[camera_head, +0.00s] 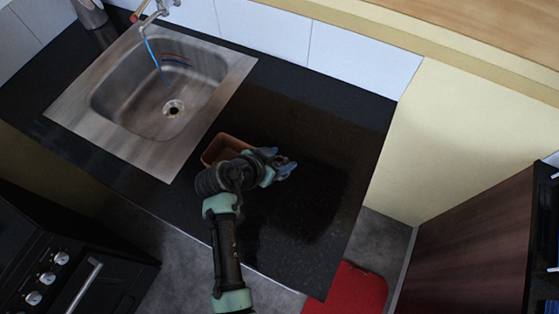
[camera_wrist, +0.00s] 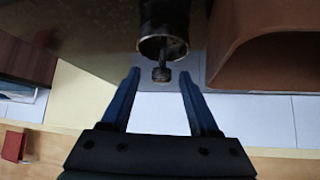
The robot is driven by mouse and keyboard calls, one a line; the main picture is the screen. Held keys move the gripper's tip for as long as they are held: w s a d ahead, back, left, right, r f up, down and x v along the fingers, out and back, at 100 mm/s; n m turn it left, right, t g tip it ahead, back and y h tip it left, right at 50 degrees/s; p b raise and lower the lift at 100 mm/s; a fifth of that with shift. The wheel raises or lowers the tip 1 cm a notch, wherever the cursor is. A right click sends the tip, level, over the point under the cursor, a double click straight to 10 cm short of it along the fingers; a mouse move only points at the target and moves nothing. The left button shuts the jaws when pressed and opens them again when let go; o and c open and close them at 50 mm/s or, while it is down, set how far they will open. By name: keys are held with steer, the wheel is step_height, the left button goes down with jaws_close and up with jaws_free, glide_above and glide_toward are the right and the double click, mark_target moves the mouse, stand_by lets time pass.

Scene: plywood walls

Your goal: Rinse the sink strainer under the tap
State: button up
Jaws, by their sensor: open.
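The sink strainer (camera_wrist: 165,22) shows in the wrist view as a dark metal cup with a central stem and small knob. My gripper (camera_head: 287,168) is open over the dark counter, right of the sink. In the wrist view its two blue fingers (camera_wrist: 160,73) stand on either side of the knob, with gaps visible on both sides. The head view does not clearly show the strainer, which my gripper and arm may hide. The tap (camera_head: 152,12) at the back of the sink (camera_head: 222,82) has a blue stream falling into the basin near the drain (camera_head: 173,107).
A brown open container (camera_head: 212,148) stands on the counter beside my gripper; it also shows close at right in the wrist view (camera_wrist: 262,55). A dark cylinder (camera_head: 91,13) stands behind the sink. The counter (camera_head: 335,145) right of my gripper is clear.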

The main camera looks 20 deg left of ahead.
mark_target(282, 159)
steer(key=shift+x, duration=1.7)
jaws_close()
steer(key=shift+a, duration=0.1)
